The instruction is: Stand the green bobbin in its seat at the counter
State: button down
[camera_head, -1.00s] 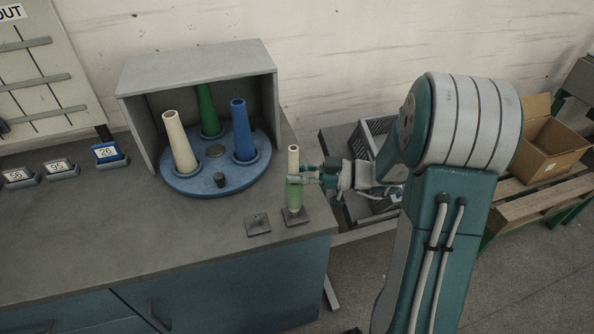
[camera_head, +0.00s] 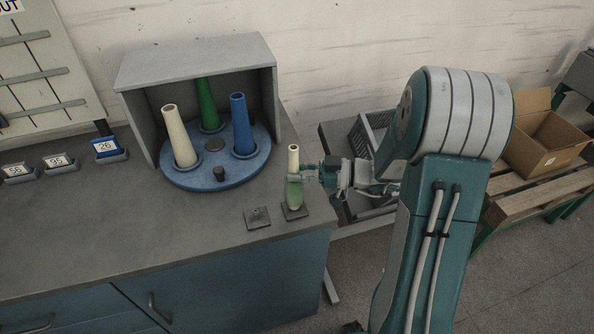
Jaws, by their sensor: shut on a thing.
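The green bobbin (camera_head: 294,194), pale green yarn on a cream tube, stands about upright at the counter's right front corner. My gripper (camera_head: 297,178) reaches in from the right and is shut on its upper part, below the bare tube top. The bobbin's foot is over a small dark square seat plate (camera_head: 303,213). Whether it rests fully in the seat or is just above it, I cannot tell. A second square plate (camera_head: 257,218) to the left is empty, with a small peg.
A blue round turntable (camera_head: 200,182) with white, green and blue cones stands in a grey open-front housing (camera_head: 195,62) at the back. Number cards (camera_head: 107,148) line the left. A grey crate (camera_head: 362,140) and a cardboard box (camera_head: 545,135) lie right. The counter's front middle is clear.

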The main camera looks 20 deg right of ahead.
jog(key=shift+f, duration=0.45)
dwell(0.4)
jog(key=shift+c, duration=2.1)
grip_release()
jog(key=shift+d, duration=0.15)
jog(key=v, duration=1.2)
